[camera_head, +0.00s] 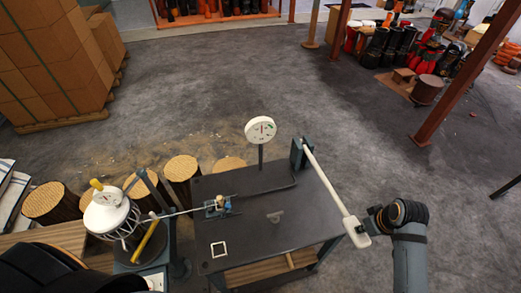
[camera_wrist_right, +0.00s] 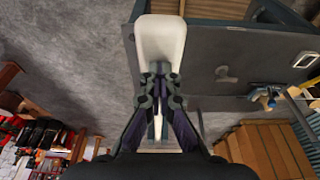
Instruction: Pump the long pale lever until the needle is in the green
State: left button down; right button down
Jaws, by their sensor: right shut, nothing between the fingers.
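The long pale lever (camera_head: 328,188) is hinged on a dark bracket (camera_head: 299,154) at the table's far right corner. It slants toward me and ends in a wide pale handle (camera_head: 356,236) beyond the right edge. My right gripper (camera_head: 369,222) is shut and empty right beside the handle. In the right wrist view its fingertips (camera_wrist_right: 160,84) meet over the handle's lower edge (camera_wrist_right: 162,40); I cannot tell whether they touch it. My left gripper is not in view.
The dark table (camera_head: 255,225) carries a small clamp device (camera_head: 219,206) with a rod running left to a white drum-like body (camera_head: 107,213). Wooden stumps (camera_head: 181,177) stand behind on the left. Stacked boxes (camera_head: 50,60) are far left.

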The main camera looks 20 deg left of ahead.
notch_tip(320, 180, down, 15)
jog(key=b, duration=0.6)
notch_tip(320, 180, up, 9)
jog(key=p, duration=0.9)
jog(key=shift+w+r, duration=0.15)
jog(key=shift+r, duration=0.05)
jog(key=v, duration=0.3)
jog(key=w+v, duration=0.1)
jog(key=v, duration=0.2)
jog(key=b+v, duration=0.1)
jog(key=v, duration=0.2)
jog(key=shift+w+a+r, duration=0.2)
jog(key=shift+w+a, duration=0.05)
jog(key=shift+a, duration=0.15)
jog(key=shift+r, duration=0.15)
jog(key=shift+r, duration=0.1)
notch_tip(320, 180, up, 5)
jog(key=shift+f, duration=0.1)
